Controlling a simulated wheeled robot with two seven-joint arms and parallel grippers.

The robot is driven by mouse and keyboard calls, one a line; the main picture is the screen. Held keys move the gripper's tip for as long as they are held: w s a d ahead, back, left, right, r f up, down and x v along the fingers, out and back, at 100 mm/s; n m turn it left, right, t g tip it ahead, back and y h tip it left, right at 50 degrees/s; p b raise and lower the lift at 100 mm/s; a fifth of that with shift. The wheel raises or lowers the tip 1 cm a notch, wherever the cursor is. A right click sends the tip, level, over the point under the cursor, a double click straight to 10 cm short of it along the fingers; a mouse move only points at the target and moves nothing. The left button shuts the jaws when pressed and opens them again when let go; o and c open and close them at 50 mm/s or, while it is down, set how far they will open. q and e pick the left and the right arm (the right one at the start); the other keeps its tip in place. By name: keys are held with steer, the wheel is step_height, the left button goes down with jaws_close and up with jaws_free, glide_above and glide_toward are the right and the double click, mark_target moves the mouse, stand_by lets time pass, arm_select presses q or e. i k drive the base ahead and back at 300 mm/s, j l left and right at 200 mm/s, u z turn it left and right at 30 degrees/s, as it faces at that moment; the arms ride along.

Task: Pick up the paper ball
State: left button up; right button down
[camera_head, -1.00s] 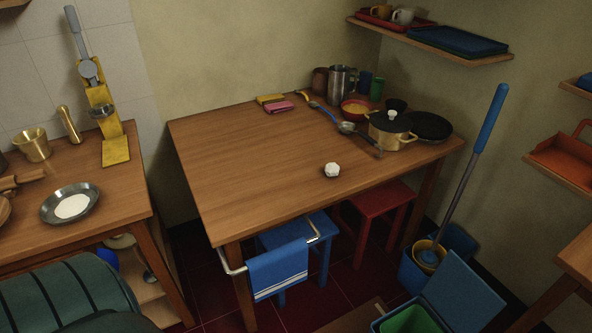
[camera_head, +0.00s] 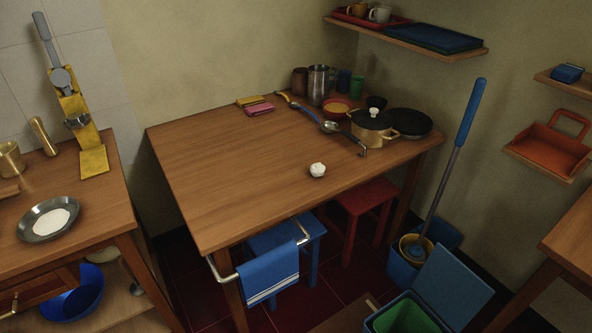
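The paper ball (camera_head: 317,170) is a small white crumpled lump. It lies on the wooden table (camera_head: 225,170) in the middle of the view, near the table's front right edge. Nothing touches it, and the wood around it is bare. Neither of my grippers shows in the head view.
A blue towel (camera_head: 268,274) hangs on a front rail. A red stool (camera_head: 364,200) and an open bin (camera_head: 404,315) stand below.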

mark_target(317, 169)
steer(key=j+z, duration=0.2)
steer(key=z, duration=0.15)
steer(key=i+j+z, duration=0.1)
steer(key=z, duration=0.25)
steer(key=j+z, duration=0.45)
steer(key=j, duration=0.35)
steer(key=k+j, duration=0.1)
steer(key=j, duration=0.35)
steer(key=k+j+z, duration=0.15)
steer(key=j, duration=0.25)
steer(key=j+z, duration=0.1)
steer(key=j, duration=0.35)
